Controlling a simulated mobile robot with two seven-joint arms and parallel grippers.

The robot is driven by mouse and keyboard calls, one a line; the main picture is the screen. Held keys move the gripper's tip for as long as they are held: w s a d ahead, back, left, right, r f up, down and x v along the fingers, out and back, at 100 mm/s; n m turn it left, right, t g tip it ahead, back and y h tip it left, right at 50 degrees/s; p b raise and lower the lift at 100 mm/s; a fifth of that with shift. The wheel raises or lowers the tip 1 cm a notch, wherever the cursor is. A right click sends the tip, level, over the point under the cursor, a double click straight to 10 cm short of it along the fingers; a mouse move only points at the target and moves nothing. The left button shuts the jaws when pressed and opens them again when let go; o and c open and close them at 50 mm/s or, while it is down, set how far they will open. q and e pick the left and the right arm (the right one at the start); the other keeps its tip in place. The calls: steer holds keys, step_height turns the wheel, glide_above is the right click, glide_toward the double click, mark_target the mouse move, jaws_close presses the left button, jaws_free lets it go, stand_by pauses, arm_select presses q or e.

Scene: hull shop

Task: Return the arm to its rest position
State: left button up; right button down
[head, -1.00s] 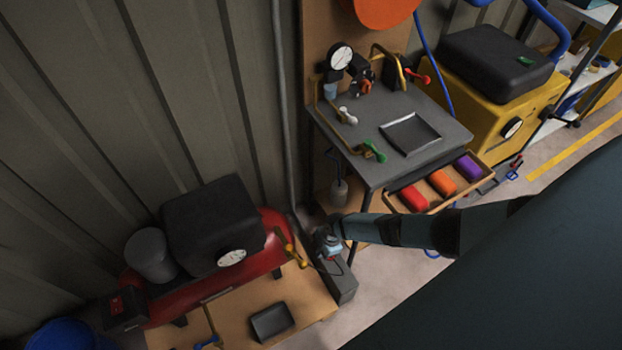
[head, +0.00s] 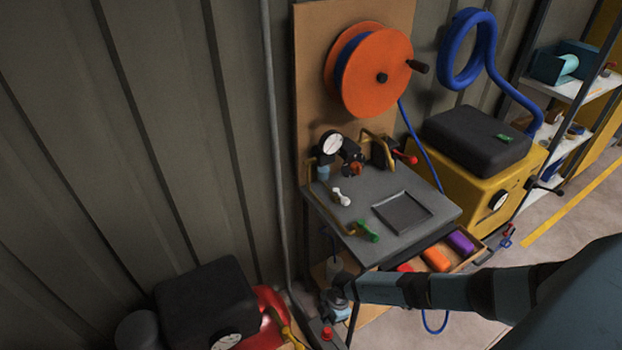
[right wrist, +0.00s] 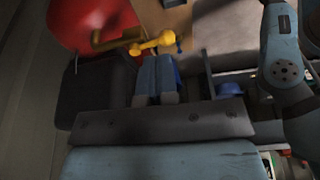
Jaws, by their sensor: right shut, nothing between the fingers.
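My right arm (head: 420,291) reaches in from the right in the head view, in front of the grey bench and below its top. Its gripper (head: 338,308) points down near the bench's left front corner, small and partly dark there. In the right wrist view the two pale blue fingers of the right gripper (right wrist: 156,62) lie side by side, shut and empty. A yellow handle (right wrist: 150,43) shows just beyond the fingertips; I cannot tell the gap between them. My left gripper is in neither view.
The grey bench (head: 390,190) carries a gauge (head: 331,144) and a tray (head: 402,212). Its open drawer (head: 471,262) holds coloured blocks. A black-topped red compressor (head: 272,312) stands at lower left, and a yellow machine (head: 470,190) at right. Open floor (head: 398,333) lies below my arm.

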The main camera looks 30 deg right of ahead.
steer(key=s+a+r+m+t+y, duration=0.1)
steer(key=s+a+r+t+y, duration=0.2)
steer(key=a+r, duration=0.5)
steer(key=s+a+r+m+t+y, duration=0.1)
steer(key=a+r+m+t+y, duration=0.2)
steer(key=a, duration=1)
steer(key=s+d+r+m+t+h, duration=0.4)
steer(key=s+d+r+m+h, duration=0.2)
steer(key=s+d+r+m, duration=0.3)
step_height(320, 180, up, 2)
steer(key=shift+m+t, duration=0.3)
steer(key=shift+m, duration=0.1)
